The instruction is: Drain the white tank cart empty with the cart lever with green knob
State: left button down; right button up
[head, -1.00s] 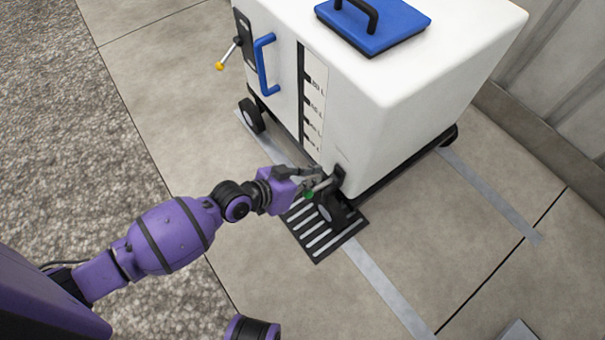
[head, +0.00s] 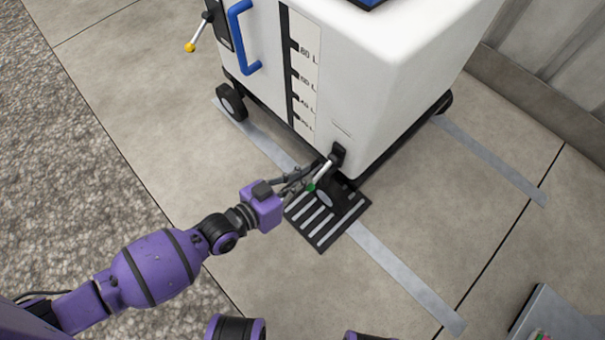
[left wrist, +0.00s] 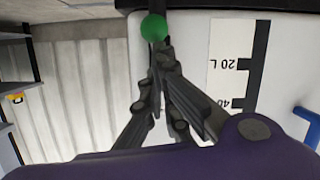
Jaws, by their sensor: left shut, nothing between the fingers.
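The white tank cart (head: 400,75) stands on the floor at the upper middle of the head view, with a black level strip and litre marks on its front. The cart lever has a silver rod (head: 322,173) that slants down from a black mount at the cart's lower front corner to a green knob (head: 311,187). In the left wrist view the green knob (left wrist: 154,27) is just past my fingertips. My left gripper (head: 308,178) is shut and empty, close beside the knob; I cannot tell whether it touches. My right gripper is not in view.
A black slotted floor drain (head: 322,238) lies below the lever, beside a cart wheel. A yellow-knobbed lever (head: 190,47) and a blue handle (head: 241,38) are on the cart's left side. A grey box-like thing (head: 555,318) is at lower right. Open floor lies in front.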

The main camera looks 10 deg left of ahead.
pick_arm(q)
notch_tip(320, 180, down, 2)
jog(key=shift+f+b, duration=0.15)
jog(key=shift+b, duration=0.15)
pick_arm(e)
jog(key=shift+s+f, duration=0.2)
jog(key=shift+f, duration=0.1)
pick_arm(q)
jog(key=shift+s+f, duration=0.1)
jog(key=shift+f, duration=0.05)
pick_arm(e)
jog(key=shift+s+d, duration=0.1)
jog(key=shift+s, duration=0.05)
pick_arm(q)
jog(key=shift+s+d, duration=0.1)
